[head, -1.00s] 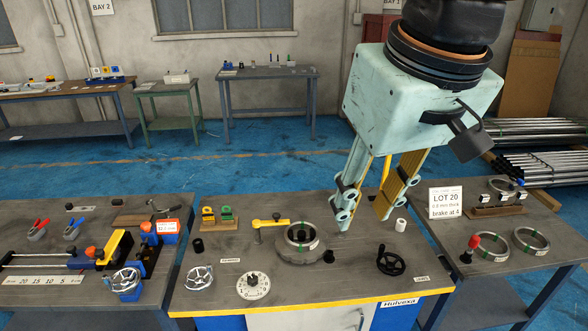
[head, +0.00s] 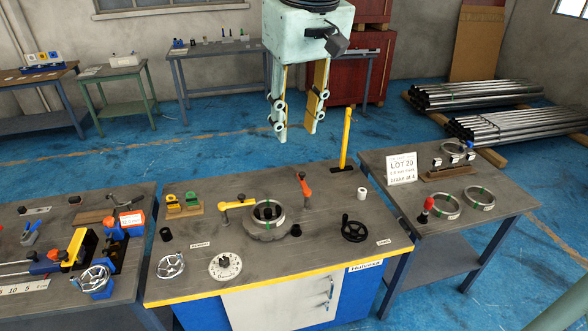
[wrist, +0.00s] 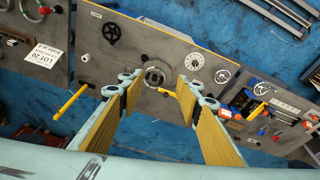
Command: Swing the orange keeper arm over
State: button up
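The orange keeper arm (head: 304,187) stands on the middle table in the head view, behind and to the right of a round chuck (head: 267,224) with a metal ring in it. The keeper arm looks tilted up, clear of the ring. A yellow arm (head: 238,203) lies to the left of the ring. My gripper (head: 295,133) is open and empty, in the air beyond the table's back edge. In the wrist view my gripper (wrist: 160,82) has its fingers wide apart, with the chuck (wrist: 154,77) between them. I cannot make out the keeper arm there.
A tall yellow lever (head: 346,138) stands at the table's back right. A black handwheel (head: 355,228), a white cylinder (head: 362,193) and a numbered dial (head: 225,267) are also on the table. A LOT 20 sign (head: 401,169) stands on the right table.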

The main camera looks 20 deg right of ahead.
jog(key=w+d+f+p, duration=0.1)
jog(key=w+d+f, duration=0.1)
jog(key=w, duration=0.4)
jog(key=w+d+f+p, duration=0.1)
jog(key=w+d, duration=0.2)
jog(key=w, duration=0.4)
jog(key=n+g+p, duration=0.1)
jog(key=g+p, duration=0.2)
jog(key=p, duration=0.3)
send_over(302, 173)
notch_tip(302, 173, down, 27)
jog(key=shift+d+f, duration=0.1)
jog(key=shift+f, duration=0.15)
jog(key=shift+f+p, duration=0.65)
jog(key=shift+f, duration=6.05)
